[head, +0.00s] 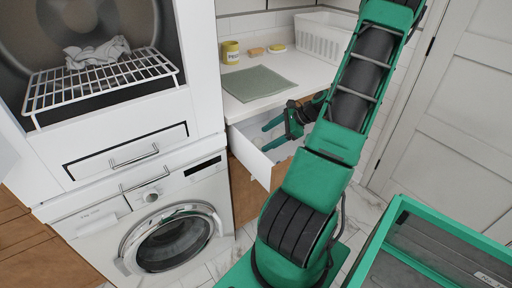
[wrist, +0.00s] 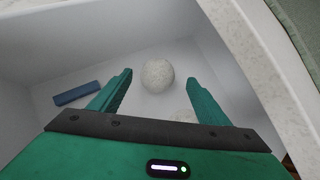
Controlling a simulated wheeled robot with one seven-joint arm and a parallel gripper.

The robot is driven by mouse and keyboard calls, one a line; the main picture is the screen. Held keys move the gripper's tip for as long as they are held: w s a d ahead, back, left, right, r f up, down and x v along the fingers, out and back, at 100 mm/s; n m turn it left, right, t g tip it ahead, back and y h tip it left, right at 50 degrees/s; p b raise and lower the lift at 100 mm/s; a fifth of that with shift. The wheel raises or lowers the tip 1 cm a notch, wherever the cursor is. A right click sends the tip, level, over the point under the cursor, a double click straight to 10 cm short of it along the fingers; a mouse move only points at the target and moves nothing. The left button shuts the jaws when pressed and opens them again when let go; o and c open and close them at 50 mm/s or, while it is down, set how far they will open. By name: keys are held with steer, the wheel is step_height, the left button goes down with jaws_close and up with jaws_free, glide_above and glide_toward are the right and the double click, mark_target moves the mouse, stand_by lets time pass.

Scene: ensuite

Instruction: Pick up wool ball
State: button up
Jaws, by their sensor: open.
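In the wrist view a pale, speckled wool ball (wrist: 158,75) lies on the floor of an open white drawer (wrist: 45,62). A second pale round thing (wrist: 184,116) shows partly below it, mostly hidden behind my gripper's body. My gripper (wrist: 160,82) is open and empty, with its green fingers reaching into the drawer on either side of the ball in the picture. I cannot tell how far above the ball the fingertips are. In the head view my gripper (head: 271,136) is at the open drawer (head: 244,146) under the counter; the ball cannot be made out there.
A blue block (wrist: 76,94) lies in the drawer's left part. The counter (head: 290,75) above holds a green mat (head: 255,83), a yellow-green cup (head: 230,52), small bars and a white basket (head: 322,38). A washing machine (head: 170,240) stands to the left.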

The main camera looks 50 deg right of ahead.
mark_target(262, 141)
steer(key=x, duration=0.5)
steer(key=shift+a, duration=0.2)
steer(key=shift+s, duration=0.1)
steer(key=c, duration=1.1)
steer(key=shift+c, duration=0.2)
steer(key=shift+r, duration=0.1)
